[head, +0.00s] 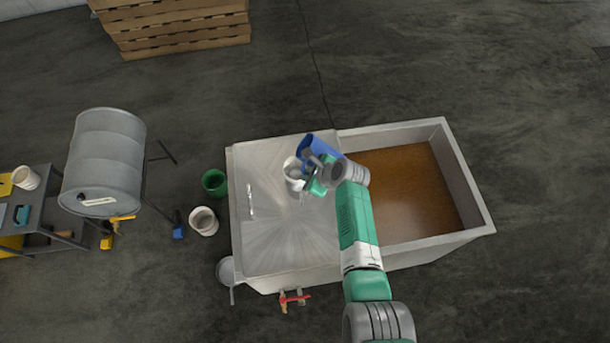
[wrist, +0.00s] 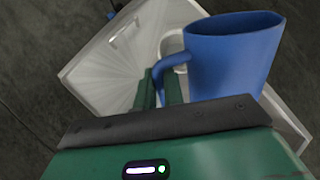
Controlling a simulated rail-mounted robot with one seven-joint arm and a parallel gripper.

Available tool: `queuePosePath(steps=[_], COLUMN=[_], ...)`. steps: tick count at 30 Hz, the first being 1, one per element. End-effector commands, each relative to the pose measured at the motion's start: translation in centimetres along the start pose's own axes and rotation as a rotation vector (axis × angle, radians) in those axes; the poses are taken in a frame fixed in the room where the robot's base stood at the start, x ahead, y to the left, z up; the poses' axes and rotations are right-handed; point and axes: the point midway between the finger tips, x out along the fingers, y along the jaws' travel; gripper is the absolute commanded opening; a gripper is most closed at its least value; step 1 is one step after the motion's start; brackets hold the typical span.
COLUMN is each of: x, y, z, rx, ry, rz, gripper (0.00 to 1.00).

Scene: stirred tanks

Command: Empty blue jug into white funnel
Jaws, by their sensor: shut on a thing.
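The blue jug (head: 319,146) is held by my gripper (head: 314,176) above the metal tank lid, near its right edge. In the wrist view the jug (wrist: 232,58) fills the upper right, and my gripper (wrist: 168,88) is shut on its handle. In the head view the jug looks tilted, but its contents cannot be seen. The white funnel (head: 292,174) stands on the lid just left of the jug and is partly covered by it and the gripper. In the wrist view a bit of the white funnel (wrist: 173,45) shows behind the jug handle.
The tank lid (head: 265,240) covers the left part of the tank; the right part is open with brown liquid (head: 410,190). A green bucket (head: 214,182) and a white bucket (head: 203,221) stand on the floor to the left. A grey drum (head: 104,160) lies farther left. A red-handled valve (head: 294,298) juts from the tank's front.

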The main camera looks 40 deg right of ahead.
Motion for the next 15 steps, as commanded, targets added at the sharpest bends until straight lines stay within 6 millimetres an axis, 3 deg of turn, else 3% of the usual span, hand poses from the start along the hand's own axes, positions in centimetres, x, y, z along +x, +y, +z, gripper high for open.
queuePosePath(steps=[1, 15], x=[0.63, -0.27], y=[0.21, -0.02], z=[-0.66, 0.33], rx=[0.014, 0.097], ry=[-0.046, -0.368], rz=[-0.001, 0.001], gripper=[0.0, 0.0])
